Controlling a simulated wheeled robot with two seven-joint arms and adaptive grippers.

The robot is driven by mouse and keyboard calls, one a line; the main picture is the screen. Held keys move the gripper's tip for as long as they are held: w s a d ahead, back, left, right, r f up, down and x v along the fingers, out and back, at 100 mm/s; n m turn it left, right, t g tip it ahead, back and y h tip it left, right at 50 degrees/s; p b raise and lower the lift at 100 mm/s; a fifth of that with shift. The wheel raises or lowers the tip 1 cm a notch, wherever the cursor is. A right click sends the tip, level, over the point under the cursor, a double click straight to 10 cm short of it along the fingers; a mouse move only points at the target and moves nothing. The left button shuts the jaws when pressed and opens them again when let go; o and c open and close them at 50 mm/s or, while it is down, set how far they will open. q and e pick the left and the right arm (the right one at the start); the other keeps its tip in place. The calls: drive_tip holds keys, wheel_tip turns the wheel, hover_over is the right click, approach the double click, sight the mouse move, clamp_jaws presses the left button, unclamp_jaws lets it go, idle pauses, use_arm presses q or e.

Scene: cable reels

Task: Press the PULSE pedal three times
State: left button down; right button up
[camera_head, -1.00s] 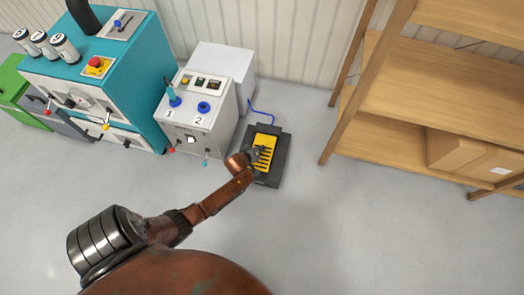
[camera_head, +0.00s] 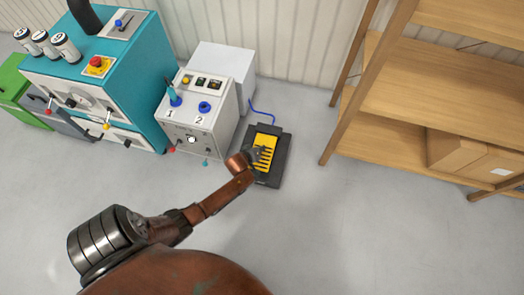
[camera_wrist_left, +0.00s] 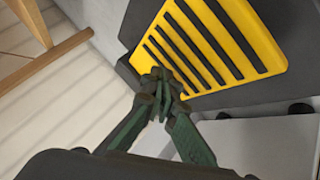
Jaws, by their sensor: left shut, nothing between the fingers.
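The pedal (camera_head: 265,143) is a yellow plate with black ribs in a dark housing on the floor, with a blue cable at its back. In the left wrist view the yellow plate (camera_wrist_left: 222,35) fills the upper middle. My left gripper (camera_head: 256,155) is over the plate's left side, and its shut, empty fingertips (camera_wrist_left: 163,80) lie at the plate's edge in the wrist view. I cannot tell whether they touch it. No PULSE label is readable. My right gripper is not in view.
A grey control box (camera_head: 193,115) with knobs marked 1 and 2 stands left of the pedal, beside a teal machine (camera_head: 120,65). A wooden shelf (camera_head: 440,95) with a cardboard box (camera_head: 470,155) stands at right. Floor in front is clear.

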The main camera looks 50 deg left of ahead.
use_arm(q)
drive_tip(key=shift+f, duration=0.45)
idle(0.3)
drive_tip(key=shift+f, duration=0.1)
